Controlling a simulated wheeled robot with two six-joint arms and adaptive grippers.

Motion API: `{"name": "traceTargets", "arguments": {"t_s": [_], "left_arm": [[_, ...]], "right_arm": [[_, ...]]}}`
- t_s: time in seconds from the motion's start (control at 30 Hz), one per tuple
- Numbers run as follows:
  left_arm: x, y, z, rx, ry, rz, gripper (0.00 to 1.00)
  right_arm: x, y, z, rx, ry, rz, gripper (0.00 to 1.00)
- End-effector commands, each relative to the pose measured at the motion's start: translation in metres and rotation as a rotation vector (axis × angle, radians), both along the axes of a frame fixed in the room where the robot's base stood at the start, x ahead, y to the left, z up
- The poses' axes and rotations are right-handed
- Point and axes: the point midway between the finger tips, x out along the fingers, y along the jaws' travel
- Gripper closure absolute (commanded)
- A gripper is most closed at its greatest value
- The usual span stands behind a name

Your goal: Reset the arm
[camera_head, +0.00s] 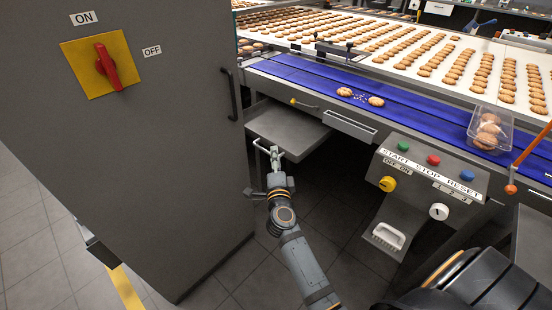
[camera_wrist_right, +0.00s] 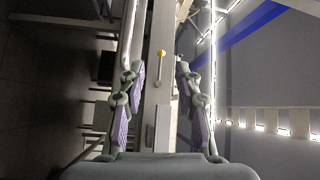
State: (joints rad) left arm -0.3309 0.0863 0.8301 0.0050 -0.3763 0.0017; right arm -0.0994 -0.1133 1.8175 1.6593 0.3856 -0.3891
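My right gripper (camera_head: 272,154) is in the head view, in front of a grey pull-out shelf (camera_head: 289,130), right of the big grey cabinet. Its arm reaches up from the bottom edge. In the right wrist view my right gripper (camera_wrist_right: 160,85) has its two padded fingers spread wide apart with nothing held between them. A small yellow knob (camera_wrist_right: 162,53) shows beyond the gap. Whether the gripper touches the shelf I cannot tell. My left gripper is in neither view.
The grey cabinet (camera_head: 150,180) with a red switch (camera_head: 107,66) stands left. A blue conveyor (camera_head: 420,115) carries loose biscuits and a clear tray (camera_head: 475,139) of biscuits. A control panel (camera_head: 430,170) juts out at right; a yellow-knobbed lever (camera_head: 294,101) is above the shelf.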

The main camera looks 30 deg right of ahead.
Motion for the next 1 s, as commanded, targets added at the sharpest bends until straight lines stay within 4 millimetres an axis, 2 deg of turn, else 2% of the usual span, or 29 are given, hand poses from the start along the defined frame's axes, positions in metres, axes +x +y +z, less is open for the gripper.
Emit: {"name": "traceTargets", "arguments": {"t_s": [0.07,0.43,0.53,0.57,0.63,0.77,0.8,0.87,0.9,0.97,1.0], "left_arm": [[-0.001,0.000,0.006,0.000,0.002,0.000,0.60],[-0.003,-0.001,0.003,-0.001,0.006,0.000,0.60],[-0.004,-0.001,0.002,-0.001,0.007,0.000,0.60],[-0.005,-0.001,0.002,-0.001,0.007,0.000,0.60],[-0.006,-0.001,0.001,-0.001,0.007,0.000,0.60],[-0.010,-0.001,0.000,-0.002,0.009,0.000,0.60],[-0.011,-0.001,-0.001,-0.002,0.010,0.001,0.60],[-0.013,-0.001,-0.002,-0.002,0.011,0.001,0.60],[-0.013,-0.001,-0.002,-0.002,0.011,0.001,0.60],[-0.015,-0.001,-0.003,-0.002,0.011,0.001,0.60],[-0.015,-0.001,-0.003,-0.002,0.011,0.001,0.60]], "right_arm": [[0.000,0.000,0.002,0.000,0.001,0.001,0.66],[0.000,0.000,-0.001,-0.001,0.003,0.001,0.66],[0.000,0.005,-0.021,-0.051,0.044,0.024,0.66],[-0.001,0.008,-0.034,-0.085,0.071,0.039,0.66],[-0.004,0.018,-0.077,-0.198,0.162,0.100,0.66],[-0.031,0.041,-0.185,-0.430,0.392,0.276,0.66],[-0.044,0.047,-0.219,-0.491,0.464,0.336,0.66],[-0.068,0.053,-0.266,-0.573,0.571,0.423,0.66],[-0.087,0.056,-0.297,-0.621,0.642,0.484,0.66],[-0.119,0.058,-0.340,-0.688,0.748,0.574,0.66],[-0.143,0.058,-0.368,-0.727,0.821,0.634,0.66]]}}
